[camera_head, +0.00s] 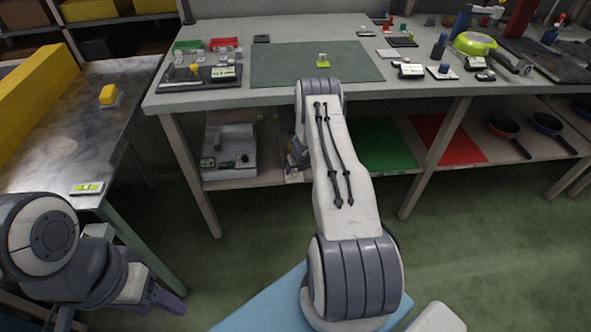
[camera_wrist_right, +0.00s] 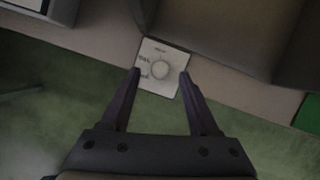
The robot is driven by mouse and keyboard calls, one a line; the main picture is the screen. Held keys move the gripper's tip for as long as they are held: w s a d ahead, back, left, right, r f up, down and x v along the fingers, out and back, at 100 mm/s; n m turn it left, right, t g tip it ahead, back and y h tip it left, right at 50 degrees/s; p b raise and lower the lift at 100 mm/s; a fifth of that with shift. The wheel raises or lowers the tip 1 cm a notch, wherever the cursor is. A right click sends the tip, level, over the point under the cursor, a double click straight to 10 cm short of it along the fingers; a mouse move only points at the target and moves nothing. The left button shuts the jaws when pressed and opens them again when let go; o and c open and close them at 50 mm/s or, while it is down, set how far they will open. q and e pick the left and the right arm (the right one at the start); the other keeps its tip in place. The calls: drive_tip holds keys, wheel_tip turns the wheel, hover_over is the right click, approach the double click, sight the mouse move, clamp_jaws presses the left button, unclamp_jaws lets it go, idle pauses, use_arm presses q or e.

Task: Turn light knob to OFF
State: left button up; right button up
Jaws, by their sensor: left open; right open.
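The light knob (camera_wrist_right: 160,69) is a round pale dial on a white square plate with small lettering, seen in the right wrist view. The lettering is too small to read surely. My right gripper (camera_wrist_right: 160,74) is open, with one dark finger on each side of the knob in the picture. I cannot tell whether the fingers touch it. In the head view my right arm hides the knob, and the right fingers cannot be made out. My left gripper (camera_head: 150,298) is open and empty at the lower left, beside the metal side table.
The workbench (camera_head: 215,98) carries a dark green mat (camera_head: 270,65) and several small items. Its lower shelf holds a grey box (camera_head: 228,150), green (camera_head: 385,140) and red (camera_head: 440,138) sheets and pans (camera_head: 502,125). The side table (camera_head: 50,125) stands left. The green floor at right is clear.

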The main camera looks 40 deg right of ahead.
drive_tip(key=shift+x, duration=1.05)
drive_tip(key=c, duration=1)
drive_tip(key=shift+d, duration=0.15)
